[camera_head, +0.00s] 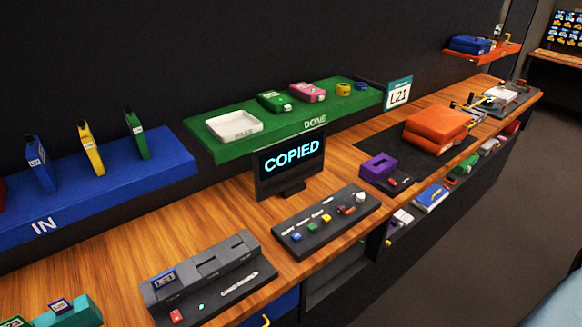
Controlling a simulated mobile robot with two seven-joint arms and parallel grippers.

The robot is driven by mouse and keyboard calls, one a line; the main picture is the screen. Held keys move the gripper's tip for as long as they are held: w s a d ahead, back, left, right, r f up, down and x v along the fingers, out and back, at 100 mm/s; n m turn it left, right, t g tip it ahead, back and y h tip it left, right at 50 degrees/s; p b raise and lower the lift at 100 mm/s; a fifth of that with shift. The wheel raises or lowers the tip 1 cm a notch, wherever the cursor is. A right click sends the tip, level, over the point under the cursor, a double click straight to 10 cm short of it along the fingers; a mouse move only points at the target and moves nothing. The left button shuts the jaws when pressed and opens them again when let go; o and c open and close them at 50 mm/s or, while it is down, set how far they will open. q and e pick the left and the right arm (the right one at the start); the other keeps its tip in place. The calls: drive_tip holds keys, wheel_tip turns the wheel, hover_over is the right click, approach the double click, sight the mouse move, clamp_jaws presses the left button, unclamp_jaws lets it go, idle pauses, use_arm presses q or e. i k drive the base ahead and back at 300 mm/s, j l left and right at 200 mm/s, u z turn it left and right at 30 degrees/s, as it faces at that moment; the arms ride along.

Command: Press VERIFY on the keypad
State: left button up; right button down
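A dark keypad panel (293,243) lies on the wooden counter in front of the monitor. It carries a row of small coloured buttons, including a blue one (296,237), a green one (312,227), a yellow one (326,218) and a red one (343,210). A white ball (361,196) sits at its right end. Small white labels run behind the buttons, too small to tell which reads VERIFY. The monitor (291,164) shows "COPIED" in cyan letters. Neither of my grippers is in view, and nothing covers the keypad.
A grey slotted device (205,270) with an L21 tag stands left of the keypad. A green DONE shelf (235,150) and blue IN shelf (120,180) hang behind. A purple box (378,166) and orange stack (436,128) stand right. Bare counter (225,207) lies left of the monitor.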

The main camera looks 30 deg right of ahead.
sight(312, 228)
drive_tip(key=z, duration=1.3)
